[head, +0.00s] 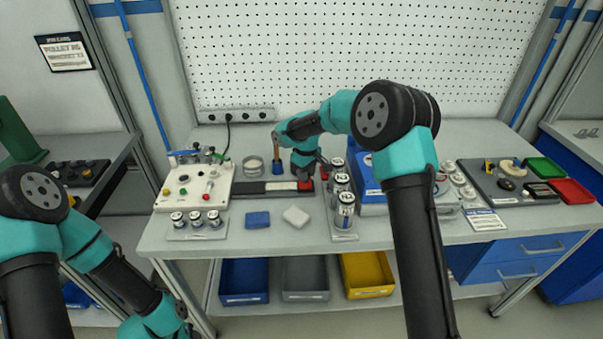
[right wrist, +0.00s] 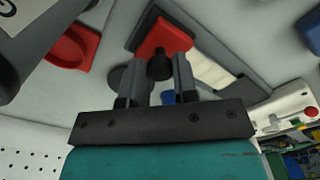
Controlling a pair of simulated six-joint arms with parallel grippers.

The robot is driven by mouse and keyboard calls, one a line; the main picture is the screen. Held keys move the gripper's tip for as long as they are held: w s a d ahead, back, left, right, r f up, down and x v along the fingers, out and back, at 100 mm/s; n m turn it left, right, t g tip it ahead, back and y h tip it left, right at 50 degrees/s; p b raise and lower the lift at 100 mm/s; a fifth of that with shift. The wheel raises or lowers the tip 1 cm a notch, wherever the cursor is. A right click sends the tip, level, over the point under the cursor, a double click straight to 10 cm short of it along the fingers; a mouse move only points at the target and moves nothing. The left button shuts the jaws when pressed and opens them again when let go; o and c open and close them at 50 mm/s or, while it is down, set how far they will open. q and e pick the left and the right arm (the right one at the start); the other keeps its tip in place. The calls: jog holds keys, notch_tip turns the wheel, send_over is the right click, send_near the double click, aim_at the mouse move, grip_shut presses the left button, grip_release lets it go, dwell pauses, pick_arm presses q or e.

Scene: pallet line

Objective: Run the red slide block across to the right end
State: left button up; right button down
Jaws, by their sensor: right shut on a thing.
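The red slide block (head: 305,186) sits at the right end of the dark slide rail (head: 246,188) in the head view. A pale strip (head: 281,186) shows on the rail to its left. In the right wrist view the red block (right wrist: 168,36) carries a black knob (right wrist: 159,65) near the rail's end. My right gripper (head: 304,177) is over the block. In the right wrist view its two fingers (right wrist: 161,70) stand on either side of the knob, shut on it. My left arm is at the lower left; its jaws do not show.
Metal cans (head: 344,212) stand in a row right of the rail, close to my right gripper. A control box (head: 192,188) with knobs is to the left. A blue block (head: 257,219) and a white block (head: 296,216) lie in front. A wooden-handled tool (head: 277,150) stands behind.

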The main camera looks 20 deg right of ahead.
jog(key=shift+d, duration=0.2)
jog(key=c, duration=0.9)
grip_release()
jog(key=shift+d, duration=0.15)
notch_tip(320, 180, up, 18)
jog(key=shift+f, duration=0.25)
jog(key=shift+s+f, duration=0.1)
